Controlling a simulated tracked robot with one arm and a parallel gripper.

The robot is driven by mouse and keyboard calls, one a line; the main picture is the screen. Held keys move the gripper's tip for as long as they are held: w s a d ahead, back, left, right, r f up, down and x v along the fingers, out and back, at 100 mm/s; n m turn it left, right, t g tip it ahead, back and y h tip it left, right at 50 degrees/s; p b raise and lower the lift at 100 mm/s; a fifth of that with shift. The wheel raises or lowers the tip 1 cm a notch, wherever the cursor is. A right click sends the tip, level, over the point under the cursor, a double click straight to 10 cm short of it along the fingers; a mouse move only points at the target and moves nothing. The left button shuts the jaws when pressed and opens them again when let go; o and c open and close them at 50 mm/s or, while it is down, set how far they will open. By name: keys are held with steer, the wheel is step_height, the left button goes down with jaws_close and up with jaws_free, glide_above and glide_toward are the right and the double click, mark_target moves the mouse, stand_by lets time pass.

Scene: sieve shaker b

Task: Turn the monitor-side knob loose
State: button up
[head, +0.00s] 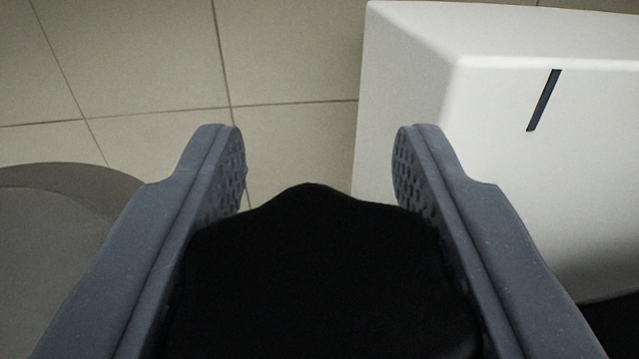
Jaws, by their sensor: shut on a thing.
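A black knob (320,275) with a lobed edge fills the lower middle of the head view. My gripper (318,160) has one grey finger on each side of it. The fingers are shut on the knob's left and right sides, and their textured tips reach past its far edge. The near part of the knob runs out of the bottom of the picture. What lies under the knob is hidden, so I cannot tell how it sits on its rod or how tight it is.
A white box-shaped housing (420,100) with a dark slot stands at the right, close to the right finger. A grey rounded surface (50,265) lies at the lower left. Tiled floor (140,60) shows beyond, clear at the upper left.

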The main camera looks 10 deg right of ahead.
steer(key=o, duration=1)
steer(key=s+a+b, duration=0.1)
steer(key=s, duration=1.2)
steer(key=shift+s+a, duration=0.3)
steer(key=shift+a, duration=0.05)
